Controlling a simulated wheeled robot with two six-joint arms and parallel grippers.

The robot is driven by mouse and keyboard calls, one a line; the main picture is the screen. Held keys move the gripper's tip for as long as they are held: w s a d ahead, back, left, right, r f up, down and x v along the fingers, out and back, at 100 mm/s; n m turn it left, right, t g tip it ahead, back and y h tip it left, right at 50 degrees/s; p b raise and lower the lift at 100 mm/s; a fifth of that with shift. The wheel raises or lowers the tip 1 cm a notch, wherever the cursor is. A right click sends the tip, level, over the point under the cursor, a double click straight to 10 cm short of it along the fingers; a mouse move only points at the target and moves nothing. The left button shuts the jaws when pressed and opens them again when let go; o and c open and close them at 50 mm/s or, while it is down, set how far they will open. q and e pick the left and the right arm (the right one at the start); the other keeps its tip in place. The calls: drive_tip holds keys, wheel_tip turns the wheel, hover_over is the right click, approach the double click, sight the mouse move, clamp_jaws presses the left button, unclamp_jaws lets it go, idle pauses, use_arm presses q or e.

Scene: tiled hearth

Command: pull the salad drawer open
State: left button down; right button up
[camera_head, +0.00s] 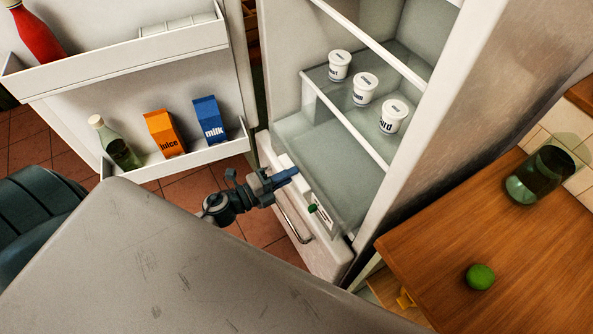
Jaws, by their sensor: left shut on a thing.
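The salad drawer (325,219) is the white-fronted unit low in the open fridge, under a glass shelf. Its front carries a small label with a green mark. My left gripper (287,178) reaches in from the left, with its blue fingertips at the drawer's front near the left end. It is shut on the drawer's grip, which the fingers mostly hide. A curved metal handle (294,222) shows on the white front just below. My right gripper is not in view.
The open fridge door (70,80) at left holds a juice carton (165,134), a milk carton (209,121) and bottles. White tubs (365,89) stand on the shelf above. A wooden counter (430,235) at right bears a glass jar (541,174) and a green ball-like item (480,276).

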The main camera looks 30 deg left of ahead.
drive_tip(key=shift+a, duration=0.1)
use_arm(q)
drive_tip(key=c, duration=1.5)
unclamp_jaws()
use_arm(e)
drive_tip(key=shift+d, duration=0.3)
